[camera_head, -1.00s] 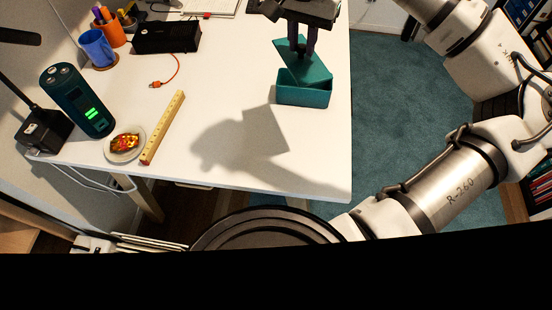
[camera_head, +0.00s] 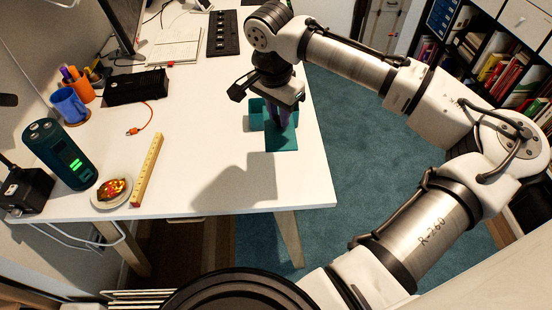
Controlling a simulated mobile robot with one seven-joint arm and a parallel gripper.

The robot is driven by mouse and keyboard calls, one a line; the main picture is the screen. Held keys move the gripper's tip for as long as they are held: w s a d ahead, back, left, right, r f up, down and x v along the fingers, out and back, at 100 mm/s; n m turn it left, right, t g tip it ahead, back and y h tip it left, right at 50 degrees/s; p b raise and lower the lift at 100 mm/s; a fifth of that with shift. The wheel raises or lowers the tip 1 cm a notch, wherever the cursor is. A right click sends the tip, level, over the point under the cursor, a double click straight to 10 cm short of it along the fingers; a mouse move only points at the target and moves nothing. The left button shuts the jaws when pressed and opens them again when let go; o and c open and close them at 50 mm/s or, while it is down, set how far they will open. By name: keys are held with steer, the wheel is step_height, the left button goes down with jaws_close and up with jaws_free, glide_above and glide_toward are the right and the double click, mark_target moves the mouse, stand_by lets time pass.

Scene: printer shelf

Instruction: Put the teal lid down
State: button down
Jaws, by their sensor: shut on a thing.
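My gripper (camera_head: 279,117) is over the right part of the desk, pointing down and shut on the teal lid (camera_head: 282,138). The lid is a flat teal piece and shows in front of the teal box (camera_head: 256,114), overlapping it in the picture. The box stands on the desk near its right edge, with its upper left part visible. The lid and my gripper hide the rest of the box. I cannot tell whether the lid touches the box or the desk.
The white desk (camera_head: 190,155) has free room left of the box. Right of the desk edge is carpet.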

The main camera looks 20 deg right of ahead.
step_height(320, 180, down, 15)
steer(key=shift+p, duration=0.7)
steer(key=shift+f, duration=0.2)
steer(key=c, duration=1.3)
jaws_free()
steer(key=shift+r, duration=0.1)
